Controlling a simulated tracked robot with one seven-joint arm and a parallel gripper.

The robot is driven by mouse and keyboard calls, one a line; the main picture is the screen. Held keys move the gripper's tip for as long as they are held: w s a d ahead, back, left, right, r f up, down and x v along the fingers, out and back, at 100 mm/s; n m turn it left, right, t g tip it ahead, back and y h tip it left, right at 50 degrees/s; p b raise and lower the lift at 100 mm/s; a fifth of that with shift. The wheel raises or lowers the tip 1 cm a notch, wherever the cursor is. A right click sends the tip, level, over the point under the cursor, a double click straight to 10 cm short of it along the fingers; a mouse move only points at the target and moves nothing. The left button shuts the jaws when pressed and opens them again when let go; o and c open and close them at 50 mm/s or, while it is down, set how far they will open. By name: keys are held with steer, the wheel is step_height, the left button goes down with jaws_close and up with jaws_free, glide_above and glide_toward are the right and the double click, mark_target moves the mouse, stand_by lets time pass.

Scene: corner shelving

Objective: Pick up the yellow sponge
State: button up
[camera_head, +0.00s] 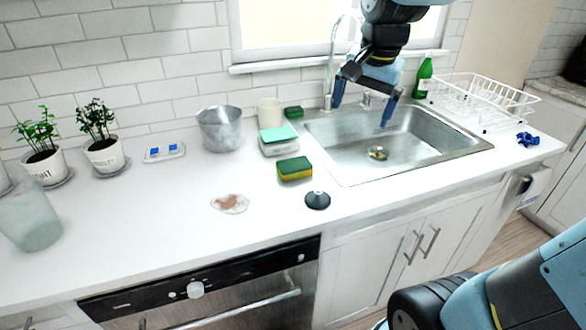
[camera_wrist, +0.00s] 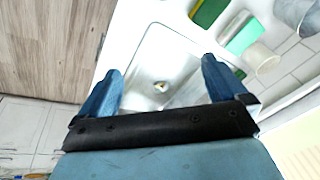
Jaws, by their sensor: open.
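The yellow sponge (camera_head: 295,169) has a dark green top and lies on the white counter, left of the sink. In the wrist view, a green and yellow sponge (camera_wrist: 208,12) shows at the top edge, partly cut off. My gripper (camera_head: 362,112) is open and empty above the sink (camera_head: 352,168), up and to the right of the sponge. In the wrist view its two blue fingers (camera_wrist: 160,85) are spread wide with the sink basin between them.
A box with a mint top (camera_head: 279,145), a metal pot (camera_head: 219,130), a cup (camera_head: 269,111) and a faucet (camera_head: 331,70) stand behind the sponge. A green bottle (camera_head: 423,78) and dish rack (camera_head: 480,98) are right.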

steer(key=w+a+f+m+g, duration=0.2)
steer(key=w+a+f+m, duration=0.2)
steer(key=w+a, duration=0.35)
steer(key=m+g, duration=0.1)
steer(key=m, duration=0.3)
glide_above(292, 164)
step_height(292, 164, down, 5)
step_height(292, 164, down, 14)
steer(key=c, duration=1.1)
